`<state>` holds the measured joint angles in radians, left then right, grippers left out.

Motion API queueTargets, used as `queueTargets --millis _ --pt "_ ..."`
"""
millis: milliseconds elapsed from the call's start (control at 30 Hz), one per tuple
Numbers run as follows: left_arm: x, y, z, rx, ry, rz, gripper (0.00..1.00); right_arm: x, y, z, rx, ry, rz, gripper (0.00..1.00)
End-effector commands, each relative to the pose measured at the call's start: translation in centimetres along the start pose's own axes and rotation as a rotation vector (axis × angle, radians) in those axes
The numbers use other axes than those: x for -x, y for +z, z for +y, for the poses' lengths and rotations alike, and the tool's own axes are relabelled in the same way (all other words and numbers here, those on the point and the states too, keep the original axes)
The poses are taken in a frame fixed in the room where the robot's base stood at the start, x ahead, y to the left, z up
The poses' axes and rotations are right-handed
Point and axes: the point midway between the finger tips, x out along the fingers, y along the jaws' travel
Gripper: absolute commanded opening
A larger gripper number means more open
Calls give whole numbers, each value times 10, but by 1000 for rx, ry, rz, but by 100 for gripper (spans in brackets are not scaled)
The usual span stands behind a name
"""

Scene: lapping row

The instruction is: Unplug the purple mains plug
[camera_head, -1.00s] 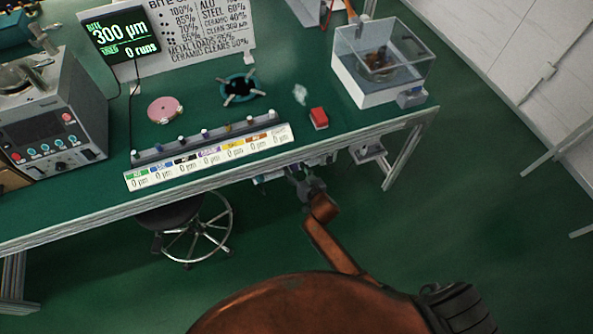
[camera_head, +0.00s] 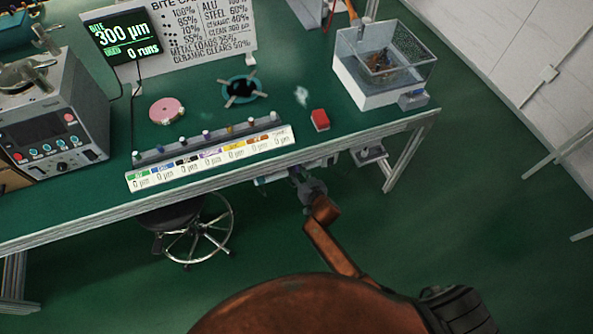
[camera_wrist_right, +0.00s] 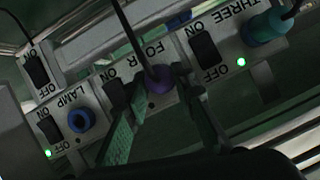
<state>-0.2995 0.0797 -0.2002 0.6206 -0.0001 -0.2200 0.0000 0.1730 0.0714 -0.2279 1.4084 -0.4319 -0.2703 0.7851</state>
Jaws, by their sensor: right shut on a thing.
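The purple mains plug (camera_wrist_right: 160,82) sits at the socket marked FOUR on the grey socket strip (camera_wrist_right: 98,74), a dark cable rising from it. My right gripper (camera_wrist_right: 161,88) is shut on the plug, one finger on each side. The left finger partly covers the black switch (camera_wrist_right: 118,95) beside it. I cannot tell how deep the plug sits. In the head view my right gripper (camera_head: 300,176) reaches under the front edge of the green bench (camera_head: 80,215); the plug is hidden there. My left gripper is not in view.
In the wrist view a teal plug (camera_wrist_right: 265,28) stands at THREE, near a lit green lamp (camera_wrist_right: 241,62). A blue round fitting (camera_wrist_right: 80,120) is at LAMP. A stool (camera_head: 190,225) stands under the bench, left of my arm. Open floor lies to the right.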

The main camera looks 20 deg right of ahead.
Motion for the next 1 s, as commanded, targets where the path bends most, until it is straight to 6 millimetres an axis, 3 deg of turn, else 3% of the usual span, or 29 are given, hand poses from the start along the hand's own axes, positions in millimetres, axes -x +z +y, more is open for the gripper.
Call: queueTargets --millis 1000 --pt "11 -4 -1 1 -1 8 0 22 8 0 -1 -1 1 0"
